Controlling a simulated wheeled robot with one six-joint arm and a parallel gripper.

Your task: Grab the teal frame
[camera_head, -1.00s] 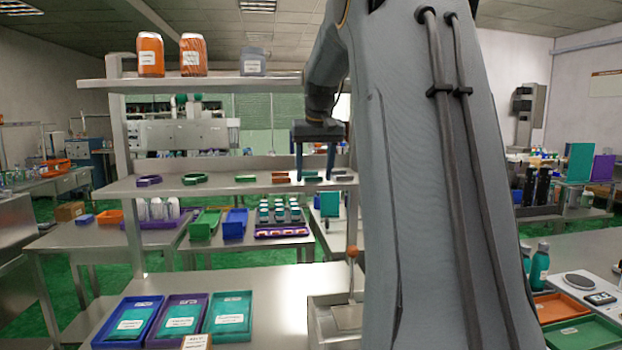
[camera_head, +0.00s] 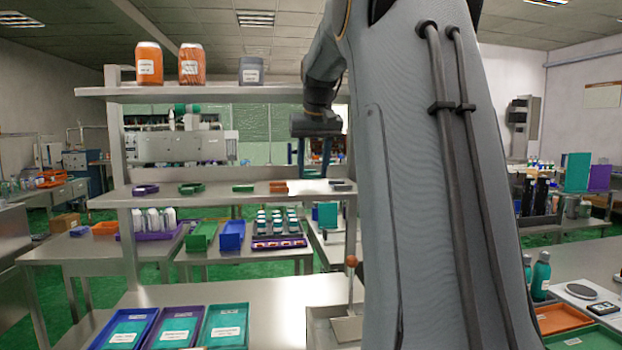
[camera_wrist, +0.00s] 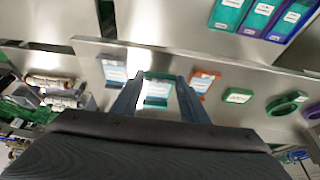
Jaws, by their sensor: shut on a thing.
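The teal frame (camera_wrist: 157,91), with a white label, is between the two blue fingers of my gripper (camera_wrist: 158,82) in the wrist view. The fingers are shut on its sides. In the head view my gripper (camera_head: 314,174) points down at the middle shelf (camera_head: 220,197), toward its right end. The frame is small there and hard to make out between the fingertips. I cannot tell whether it touches the shelf or is just above it.
Beside it on the shelf are an orange frame (camera_head: 278,187), a dark grey frame (camera_head: 342,186), green frames (camera_head: 191,188) and a purple frame (camera_head: 145,189). The upper shelf (camera_head: 200,92) holds jars. Trays (camera_head: 225,326) lie on the table below. My arm hides the right part.

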